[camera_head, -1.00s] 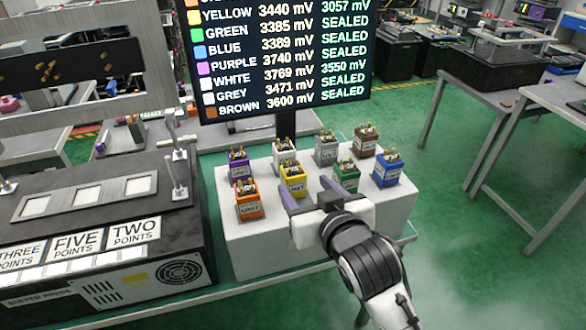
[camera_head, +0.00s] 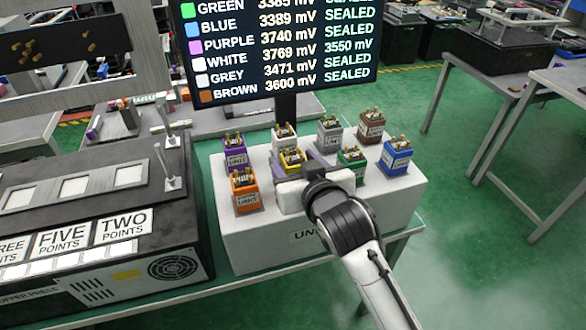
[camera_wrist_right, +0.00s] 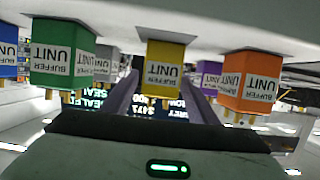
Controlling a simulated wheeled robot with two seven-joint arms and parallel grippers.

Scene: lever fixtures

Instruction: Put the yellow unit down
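The yellow unit (camera_head: 291,160) stands upright in the front middle of the white stand, partly hidden by my right gripper (camera_head: 299,168). In the right wrist view, which is upside down, the yellow unit (camera_wrist_right: 165,68) shows between the two purple-grey fingers (camera_wrist_right: 163,90). The fingers are apart, with a gap visible on each side of the unit. Its base appears to rest on the stand. My left gripper is not in view.
On the white stand (camera_head: 270,250), the orange unit (camera_head: 245,192) is left of the yellow one and the green unit (camera_head: 351,168) right. Purple, white, grey, brown and blue units stand around them. A screen (camera_head: 280,45) rises behind; a black press (camera_head: 100,215) stands left.

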